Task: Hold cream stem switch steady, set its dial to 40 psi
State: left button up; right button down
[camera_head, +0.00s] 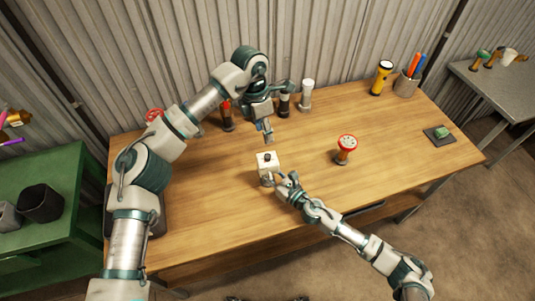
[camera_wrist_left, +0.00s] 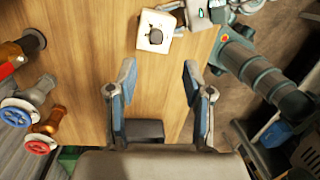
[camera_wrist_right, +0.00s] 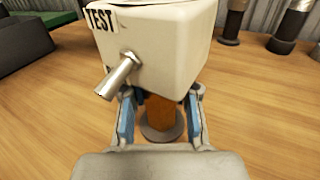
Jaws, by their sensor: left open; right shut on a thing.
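The cream stem switch (camera_head: 268,170) stands upright near the middle of the wooden table. Its boxy head carries a dark round dial (camera_wrist_left: 156,37) on top; the scale is too small to read. In the right wrist view the cream box (camera_wrist_right: 165,50) has a TEST label and a metal side stub (camera_wrist_right: 118,76), above a brass-coloured stem (camera_wrist_right: 162,112). My right gripper (camera_head: 282,182) is shut on that stem, below the box. My left gripper (camera_head: 267,133) is open and empty, above and behind the switch, apart from it; its fingers also show in the left wrist view (camera_wrist_left: 159,82).
A red-wheeled valve (camera_head: 346,145) stands right of the switch. Several fittings and a yellow torch (camera_head: 382,77) line the back edge, with a pen cup (camera_head: 405,85). A green block on a dark pad (camera_head: 439,136) lies at the right. The table between is clear.

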aim_at(268, 156)
pick_arm(q)
jog(key=f+n, duration=0.2)
jog(key=f, duration=0.1)
jog(key=f+n+y, duration=0.1)
jog(key=f+n, duration=0.1)
jog(key=f, duration=0.2)
jog(key=d+f+n, duration=0.1)
jog(key=f+n, duration=0.1)
jog(key=f, duration=0.1)
jog(key=shift+s+f+t, duration=0.25)
jog(key=shift+f+t, duration=0.05)
jog(key=shift+f, duration=0.1)
grip_shut()
